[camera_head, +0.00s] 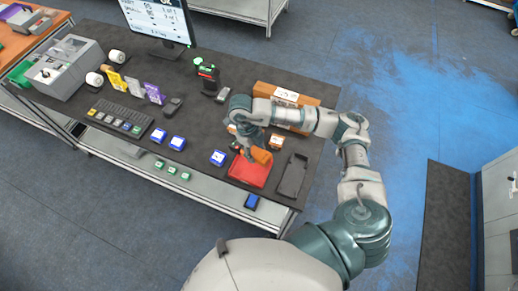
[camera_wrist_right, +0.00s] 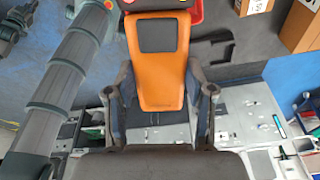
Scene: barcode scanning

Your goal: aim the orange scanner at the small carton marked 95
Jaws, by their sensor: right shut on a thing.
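The orange scanner (camera_head: 262,157) is in my right gripper (camera_head: 247,151), above the red tray (camera_head: 248,172) near the front right of the table. In the right wrist view the scanner (camera_wrist_right: 160,72) sits between the two dark fingers, which are shut on it. A small brown carton (camera_head: 277,142) with a pale label stands just behind and right of the scanner. Another small carton (camera_head: 231,129) is partly hidden by my right wrist. The numbers on both are too small to read, so I cannot tell which is 95. My left gripper is in neither view.
A larger long carton (camera_head: 318,101) lies behind my right forearm. A dark empty tray (camera_head: 293,177) lies right of the red one. Blue-and-white boxes (camera_head: 218,158), a keyboard (camera_head: 120,118) and a monitor (camera_head: 157,20) are to the left. The table's front edge is close.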

